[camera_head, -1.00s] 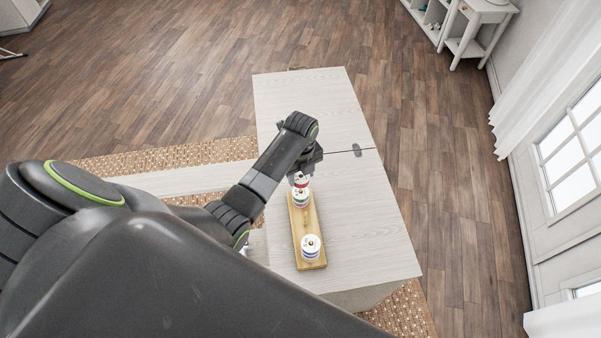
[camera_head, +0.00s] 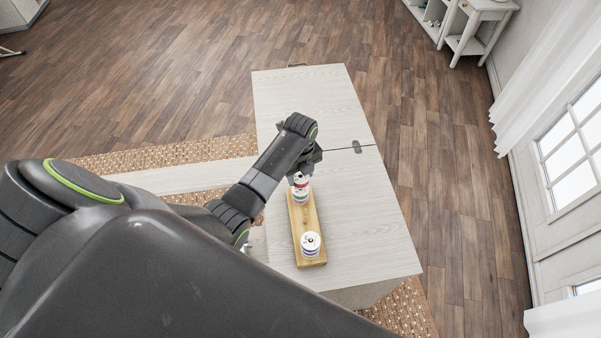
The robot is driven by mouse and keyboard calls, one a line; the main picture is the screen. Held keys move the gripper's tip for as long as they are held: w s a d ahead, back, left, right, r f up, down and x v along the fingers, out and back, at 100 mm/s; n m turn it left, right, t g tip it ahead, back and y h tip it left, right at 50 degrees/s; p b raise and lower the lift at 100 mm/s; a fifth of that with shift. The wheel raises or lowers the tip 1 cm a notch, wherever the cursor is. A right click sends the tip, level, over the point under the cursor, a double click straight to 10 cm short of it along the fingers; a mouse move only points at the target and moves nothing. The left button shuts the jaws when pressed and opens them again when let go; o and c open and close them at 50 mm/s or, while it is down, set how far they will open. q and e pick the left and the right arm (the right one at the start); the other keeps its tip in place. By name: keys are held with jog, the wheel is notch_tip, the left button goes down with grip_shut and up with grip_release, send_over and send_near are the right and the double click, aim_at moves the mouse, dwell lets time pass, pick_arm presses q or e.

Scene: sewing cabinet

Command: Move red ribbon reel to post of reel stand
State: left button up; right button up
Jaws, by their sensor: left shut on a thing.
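The wooden reel stand (camera_head: 311,222) lies lengthwise on the pale cabinet top. My left gripper (camera_head: 301,172) is shut on the red reel from behind and above. The arm hides part of the grip. I cannot tell whether the red reel rests on the reel below. My right gripper is not in view.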

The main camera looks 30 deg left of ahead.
pick_arm(q)
jog(key=shift+f+b, duration=0.9)
jog(key=shift+f, duration=0.5)
jog(key=o, duration=1)
